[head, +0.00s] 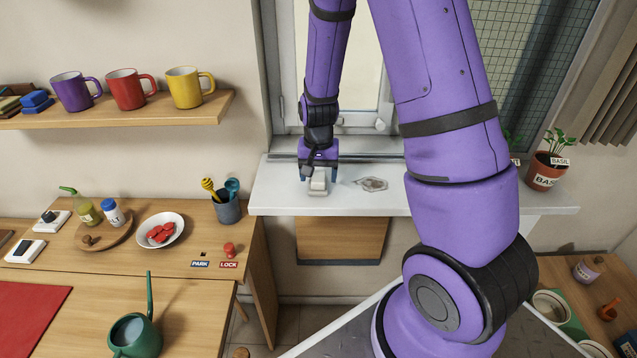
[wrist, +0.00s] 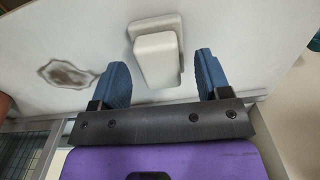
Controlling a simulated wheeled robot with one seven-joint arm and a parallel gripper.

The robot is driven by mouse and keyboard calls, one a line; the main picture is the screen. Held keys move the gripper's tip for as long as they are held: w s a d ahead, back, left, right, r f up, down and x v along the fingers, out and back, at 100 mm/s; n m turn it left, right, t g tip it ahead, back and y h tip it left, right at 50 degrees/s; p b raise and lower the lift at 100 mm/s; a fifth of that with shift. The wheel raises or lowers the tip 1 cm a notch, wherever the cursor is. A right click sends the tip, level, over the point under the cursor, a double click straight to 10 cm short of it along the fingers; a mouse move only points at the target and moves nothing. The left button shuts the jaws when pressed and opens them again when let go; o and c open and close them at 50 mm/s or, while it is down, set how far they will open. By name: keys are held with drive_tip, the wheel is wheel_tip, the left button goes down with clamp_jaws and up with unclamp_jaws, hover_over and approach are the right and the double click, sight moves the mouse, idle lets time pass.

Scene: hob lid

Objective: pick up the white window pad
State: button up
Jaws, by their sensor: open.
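The white window pad (head: 318,186) is a small off-white block with a raised grip. It lies on the white window sill (head: 275,195), below the window. My gripper (head: 318,174) is just above and behind it in the head view. In the wrist view the pad (wrist: 156,50) shows between and slightly beyond the two blue fingers of my gripper (wrist: 162,82). The fingers are apart, with a gap on both sides of the pad's raised part. Whether the fingertips are level with the pad is hard to tell.
A grey-brown dirty patch (head: 371,184) marks the sill right of the pad. A basil pot (head: 545,172) stands at the sill's right end. A utensil cup (head: 228,210) stands on the wooden counter left of the sill. The window frame is close behind my gripper.

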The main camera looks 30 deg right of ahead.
drive_tip(key=shift+f, duration=0.65)
drive_tip(key=shift+c, duration=0.4)
drive_tip(key=c, duration=0.9)
drive_tip(key=shift+r, duration=0.1)
